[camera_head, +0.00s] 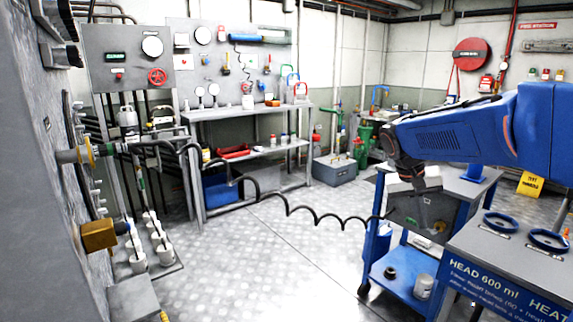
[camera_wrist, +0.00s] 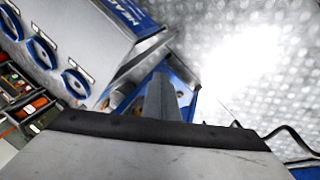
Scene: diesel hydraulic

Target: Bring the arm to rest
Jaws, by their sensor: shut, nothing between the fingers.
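My blue arm (camera_head: 470,130) reaches in from the right in the head view, with its dark wrist bent downward at the left end. In the wrist view my gripper (camera_wrist: 160,88) shows as a grey finger shape at the middle, above the wide grey housing. The fingertips are small and partly lost against the cart in the head view.
A blue-sided cabinet (camera_head: 510,285) with blue rings on top stands at the lower right, close to my arm. A black coiled cable (camera_head: 315,212) stretches across towards the cart. A workbench (camera_head: 250,110) stands at the back left.

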